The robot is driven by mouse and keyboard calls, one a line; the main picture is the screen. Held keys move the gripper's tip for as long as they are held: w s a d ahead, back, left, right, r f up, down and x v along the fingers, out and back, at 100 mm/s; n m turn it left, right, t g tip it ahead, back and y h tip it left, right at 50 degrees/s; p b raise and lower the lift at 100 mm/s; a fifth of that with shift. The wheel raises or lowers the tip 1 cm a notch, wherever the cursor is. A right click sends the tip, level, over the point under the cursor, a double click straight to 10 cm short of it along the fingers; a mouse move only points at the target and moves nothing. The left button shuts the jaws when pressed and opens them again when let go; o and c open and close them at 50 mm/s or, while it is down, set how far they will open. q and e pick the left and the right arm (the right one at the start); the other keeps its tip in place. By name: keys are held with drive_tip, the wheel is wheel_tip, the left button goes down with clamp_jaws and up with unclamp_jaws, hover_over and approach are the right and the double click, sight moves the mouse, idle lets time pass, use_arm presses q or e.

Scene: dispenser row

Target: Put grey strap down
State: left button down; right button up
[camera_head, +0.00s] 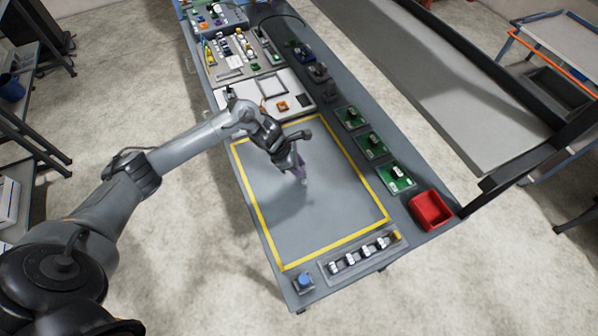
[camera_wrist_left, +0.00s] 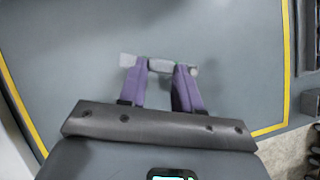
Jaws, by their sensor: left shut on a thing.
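My left gripper (camera_head: 303,177) is over the yellow-bordered area of the grey table (camera_head: 330,215) in the head view. In the left wrist view its two purple fingers (camera_wrist_left: 160,85) are shut on the grey strap (camera_wrist_left: 160,65), a short light-grey piece lying crosswise between the fingertips with its ends sticking out on both sides. Whether the strap touches the table surface cannot be told. In the head view the strap is too small to make out. My right gripper is not in view.
A red bin (camera_head: 431,210) stands at the table's right edge, beside several green boards (camera_head: 396,178). A tray of small parts (camera_head: 360,257) and a blue knob (camera_head: 304,280) lie at the near end. The area inside the yellow border is otherwise clear.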

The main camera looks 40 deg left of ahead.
use_arm(q)
drive_tip(key=shift+f, duration=1.5)
drive_tip(key=shift+w+f+p, duration=0.1)
drive_tip(key=shift+f+p, duration=0.2)
drive_tip(key=shift+f, duration=0.25)
drive_tip(key=c, duration=0.8)
unclamp_jaws()
drive_tip(key=shift+a+r, duration=0.1)
drive_tip(key=shift+r, duration=0.05)
